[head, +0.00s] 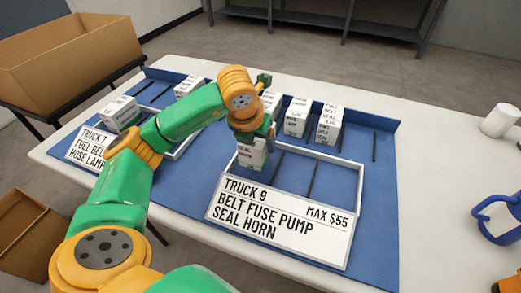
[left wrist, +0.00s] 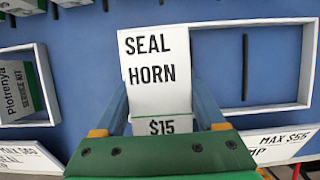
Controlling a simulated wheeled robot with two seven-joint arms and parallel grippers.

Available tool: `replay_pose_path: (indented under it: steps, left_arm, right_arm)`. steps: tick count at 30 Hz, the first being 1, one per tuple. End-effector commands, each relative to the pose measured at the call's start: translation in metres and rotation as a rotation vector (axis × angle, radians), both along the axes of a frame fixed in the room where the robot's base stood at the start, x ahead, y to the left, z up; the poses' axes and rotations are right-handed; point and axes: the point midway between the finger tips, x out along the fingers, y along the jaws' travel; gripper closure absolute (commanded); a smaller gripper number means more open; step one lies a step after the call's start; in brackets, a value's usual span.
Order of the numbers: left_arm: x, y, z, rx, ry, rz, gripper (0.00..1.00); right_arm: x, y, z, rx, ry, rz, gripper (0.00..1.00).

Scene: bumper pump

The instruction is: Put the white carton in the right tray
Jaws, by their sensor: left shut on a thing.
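The white carton (head: 252,156) carries the words SEAL HORN, and in the left wrist view (left wrist: 158,70) also $15. My left gripper (head: 256,137) is shut on it, with a blue finger on each side. The carton is upright at the back left corner of the right tray (head: 358,195), which has a white rim, dark dividers and a sign reading TRUCK 9, BELT FUSE PUMP, SEAL HORN, MAX $55. Whether the carton touches the tray floor, I cannot tell. The tray's other compartments look empty.
Several white cartons (head: 296,117) stand in a row behind the tray on the blue mat (head: 378,225). The left tray, with its TRUCK 7 sign (head: 90,146), holds a carton (head: 120,113). A white cylinder (head: 499,120) and a blue object (head: 483,225) are at the right.

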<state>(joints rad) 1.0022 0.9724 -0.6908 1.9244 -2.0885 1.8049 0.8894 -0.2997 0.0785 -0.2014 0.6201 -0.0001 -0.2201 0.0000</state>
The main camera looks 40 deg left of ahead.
Motion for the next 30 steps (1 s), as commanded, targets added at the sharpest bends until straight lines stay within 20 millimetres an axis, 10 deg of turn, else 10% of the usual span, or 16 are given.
replay_pose_path:
  steps: [6, 17, 18, 20, 30]
  left_arm:
    - [0.006, -0.003, -0.037, 0.001, 0.003, -0.001, 1.00]
    - [0.006, -0.003, -0.043, 0.001, -0.001, -0.001, 1.00]
    - [0.006, -0.003, -0.042, 0.000, 0.000, -0.001, 0.20]
    - [0.006, -0.003, -0.042, 0.000, 0.000, -0.001, 0.04]
    - [0.005, -0.004, -0.033, 0.000, -0.002, -0.001, 0.00]
  right_arm:
    - [0.000, -0.002, 0.003, -0.003, 0.000, 0.000, 0.00]
    - [0.000, -0.002, -0.002, -0.004, 0.000, -0.001, 0.00]
    - [0.000, -0.002, -0.001, -0.004, 0.000, -0.001, 0.00]
    - [0.000, -0.002, 0.000, -0.004, 0.000, -0.001, 0.00]
    - [0.000, -0.002, 0.004, -0.003, 0.000, -0.001, 0.00]
